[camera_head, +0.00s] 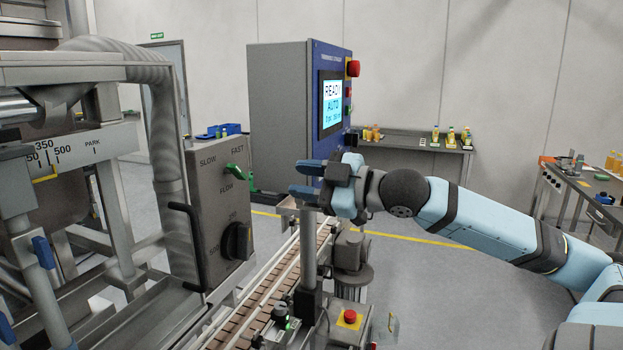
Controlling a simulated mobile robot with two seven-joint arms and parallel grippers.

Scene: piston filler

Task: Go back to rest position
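My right gripper (304,180) reaches in from the right at the end of a light blue arm. Its two blue-tipped fingers point left and are apart, with nothing between them. It appears in front of the lower part of the grey and blue control cabinet (278,120) and over the top of a grey post (309,250). I cannot tell whether it touches either one. The cabinet's screen (331,104) reads READY and AUTO. My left gripper is not in view.
The filler panel (217,215) with a green flow lever (236,172) and black knob stands left. A conveyor (272,300) runs below the gripper, beside an emergency stop (350,316). Benches with bottles (415,143) stand behind. Open floor (440,275) lies right.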

